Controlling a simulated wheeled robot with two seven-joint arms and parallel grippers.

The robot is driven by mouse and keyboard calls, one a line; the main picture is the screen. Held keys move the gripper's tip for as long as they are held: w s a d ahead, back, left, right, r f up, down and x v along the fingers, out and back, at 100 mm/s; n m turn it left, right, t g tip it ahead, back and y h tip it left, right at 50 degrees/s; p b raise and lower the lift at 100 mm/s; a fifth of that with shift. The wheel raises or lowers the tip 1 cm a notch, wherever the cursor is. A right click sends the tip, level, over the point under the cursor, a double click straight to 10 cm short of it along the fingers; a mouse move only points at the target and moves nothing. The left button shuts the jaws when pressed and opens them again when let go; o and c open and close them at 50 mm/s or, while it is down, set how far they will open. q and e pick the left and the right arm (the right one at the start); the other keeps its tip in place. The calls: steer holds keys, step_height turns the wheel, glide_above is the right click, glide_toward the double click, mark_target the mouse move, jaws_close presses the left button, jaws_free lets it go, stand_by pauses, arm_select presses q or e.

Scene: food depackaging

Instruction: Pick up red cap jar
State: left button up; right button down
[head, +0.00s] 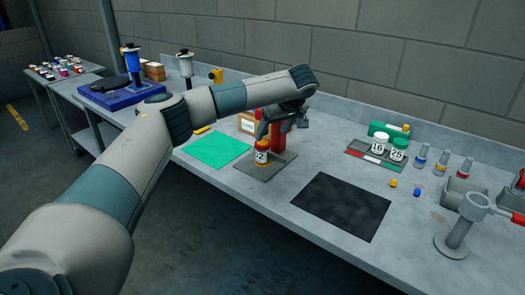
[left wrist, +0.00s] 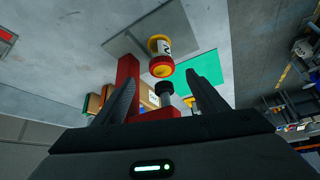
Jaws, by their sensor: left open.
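My left gripper (head: 275,127) is just above and behind the jar in the head view. In the left wrist view my left gripper (left wrist: 165,88) has its fingers spread, with the jar beyond the fingertips and not between them. My right gripper is not in view.
A red stand (head: 279,136) rises close behind the jar, partly hidden by my gripper. A green mat (head: 217,149) lies to the left and a black mat (head: 341,205) to the right. White jars numbered 16 (head: 379,145) and 25 (head: 398,151) stand further right.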

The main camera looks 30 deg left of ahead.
mark_target(264, 143)
arm_select(q)
steer(key=x, duration=0.3)
steer(key=shift+p, duration=0.3)
steer(key=shift+w+a+f+p, duration=0.15)
steer(key=shift+a+f+p, duration=0.45)
steer(key=shift+p, duration=0.4)
steer(key=shift+p+x, duration=0.55)
steer(key=shift+x, duration=0.5)
steer(key=shift+w+a+f, duration=0.1)
steer(key=shift+a+f, duration=0.25)
steer(key=shift+f, duration=0.2)
steer(key=c, duration=1.6)
